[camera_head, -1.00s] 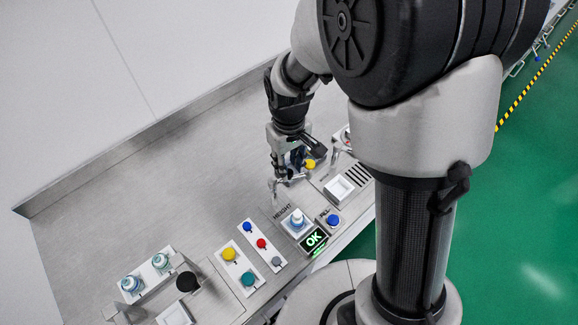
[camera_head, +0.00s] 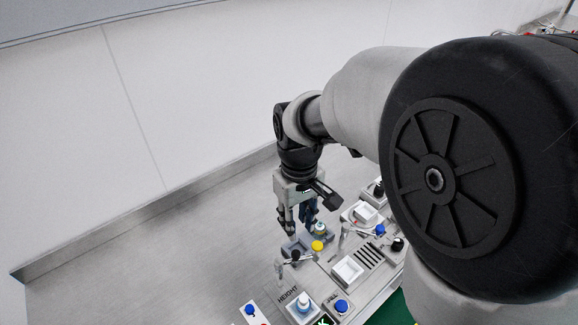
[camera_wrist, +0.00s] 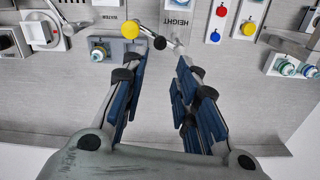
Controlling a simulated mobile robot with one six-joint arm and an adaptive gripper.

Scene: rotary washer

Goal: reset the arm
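My gripper (camera_head: 297,222) hangs fingers-down above the steel worktop, at the end of my bent arm. In the wrist view my gripper (camera_wrist: 158,65) is open, its blue-padded fingers apart with nothing between them. In that view a small bottle (camera_wrist: 98,50) stands in a holder marked WATER, to the left of the fingers. A yellow button (camera_wrist: 130,29) and a black knob (camera_wrist: 160,42) lie just beyond the fingertips. The yellow button (camera_head: 317,245) also shows in the head view, close to the gripper.
A HEIGHT station with a white-capped bottle (camera_head: 303,302) sits at the bottom of the head view, beside a blue button (camera_head: 342,306). The worktop (camera_head: 165,255) is bare on the left, with a wall (camera_head: 200,80) behind.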

